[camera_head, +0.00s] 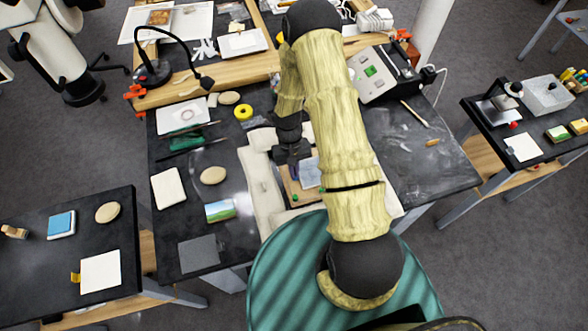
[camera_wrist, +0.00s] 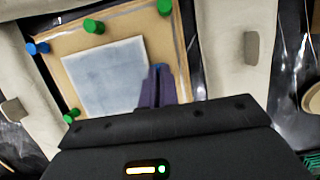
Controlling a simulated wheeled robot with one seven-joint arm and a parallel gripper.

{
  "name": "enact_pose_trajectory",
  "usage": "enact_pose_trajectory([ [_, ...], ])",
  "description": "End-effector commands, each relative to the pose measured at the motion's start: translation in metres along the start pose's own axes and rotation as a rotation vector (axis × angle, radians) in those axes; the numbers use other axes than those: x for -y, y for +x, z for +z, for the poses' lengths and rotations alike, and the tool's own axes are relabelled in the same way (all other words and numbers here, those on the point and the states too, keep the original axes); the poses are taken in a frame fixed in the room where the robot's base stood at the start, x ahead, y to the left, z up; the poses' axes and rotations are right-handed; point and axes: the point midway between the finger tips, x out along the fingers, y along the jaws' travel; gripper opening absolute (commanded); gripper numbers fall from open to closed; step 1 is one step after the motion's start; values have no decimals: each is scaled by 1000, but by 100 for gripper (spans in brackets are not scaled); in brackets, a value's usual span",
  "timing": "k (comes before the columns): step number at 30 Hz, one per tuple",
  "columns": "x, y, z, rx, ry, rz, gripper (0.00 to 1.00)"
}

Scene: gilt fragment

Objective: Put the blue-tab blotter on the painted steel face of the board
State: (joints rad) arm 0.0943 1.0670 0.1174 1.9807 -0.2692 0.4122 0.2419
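The blue-tab blotter (camera_wrist: 105,75) is a pale blue-grey square sheet; it also shows in the head view (camera_head: 310,172). My gripper (camera_wrist: 158,72) points down at the sheet's right edge, its dark fingers close together with a bit of blue, seemingly the tab, between their tips. It shows in the head view (camera_head: 294,168), partly behind my arm. The sheet overlies a tan board (camera_wrist: 80,45) with green and blue pegs around its edge; the board also shows in the head view (camera_head: 290,188). I cannot tell whether the sheet touches the board.
Pale padded strips (camera_wrist: 225,45) flank the board. The dark bench also holds a green-and-blue picture card (camera_head: 220,210), a white pad (camera_head: 168,187) and a grey square (camera_head: 199,253).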

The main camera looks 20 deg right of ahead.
Motion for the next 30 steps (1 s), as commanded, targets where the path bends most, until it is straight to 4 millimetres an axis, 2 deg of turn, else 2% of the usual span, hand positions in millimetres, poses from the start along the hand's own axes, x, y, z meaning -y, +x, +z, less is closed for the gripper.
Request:
enact_pose_trajectory([
  [14,0,3,-1,0,0,0,0],
  [18,0,2,-1,0,0,0,28],
  [30,0,-1,-1,-1,0,0,28],
])
